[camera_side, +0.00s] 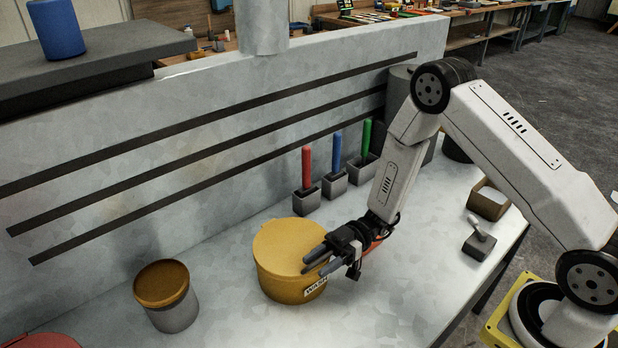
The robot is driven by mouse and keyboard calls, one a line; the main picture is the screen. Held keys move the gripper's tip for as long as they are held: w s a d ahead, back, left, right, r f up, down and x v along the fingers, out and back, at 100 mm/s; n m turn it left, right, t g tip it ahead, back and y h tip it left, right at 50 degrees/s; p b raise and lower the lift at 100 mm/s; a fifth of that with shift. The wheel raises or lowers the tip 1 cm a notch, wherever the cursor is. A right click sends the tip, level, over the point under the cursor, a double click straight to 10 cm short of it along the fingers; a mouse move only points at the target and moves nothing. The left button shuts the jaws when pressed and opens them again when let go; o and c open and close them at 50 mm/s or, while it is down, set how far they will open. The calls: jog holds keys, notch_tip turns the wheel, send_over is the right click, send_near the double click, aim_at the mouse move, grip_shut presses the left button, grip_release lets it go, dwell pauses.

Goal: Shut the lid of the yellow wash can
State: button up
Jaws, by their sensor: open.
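The yellow wash can (290,285) stands upright on the pale bench, with a white label reading "WASH" on its front. Its round yellow lid (285,243) lies across the top and looks flat; I cannot tell whether it is fully seated. My gripper (316,259) is open and empty, with its fingers pointing left over the right front part of the lid. The fingers hide part of the lid's right rim. I cannot tell whether they touch it.
A grey pot with an orange-brown top (164,292) stands left of the can. Red (306,167), blue (337,150) and green (367,136) handles stand in grey holders behind. A cardboard box (488,204) and a small grey tool (479,243) sit at right. The bench front is clear.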

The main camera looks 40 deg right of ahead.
jog(key=shift+d, duration=0.1)
jog(key=d, duration=0.7)
jog(key=shift+d, duration=0.3)
jog(key=shift+a, duration=0.1)
jog(key=s+d+r+m+g+h, duration=0.2)
jog(key=s+m+g+h, duration=0.2)
jog(key=s+m+h, duration=0.6)
jog(key=w+d+r+m+t+h, duration=0.1)
jog(key=d+r+m+t+h, duration=0.3)
jog(key=r+m+t+h, duration=0.1)
jog(key=m+t+h, duration=0.1)
jog(key=m+h, duration=0.1)
jog(key=h, duration=0.1)
jog(key=shift+w+d+r+t, duration=0.15)
jog(key=shift+w+r+t, duration=0.15)
jog(key=shift+w+r, duration=0.1)
dwell(0.5)
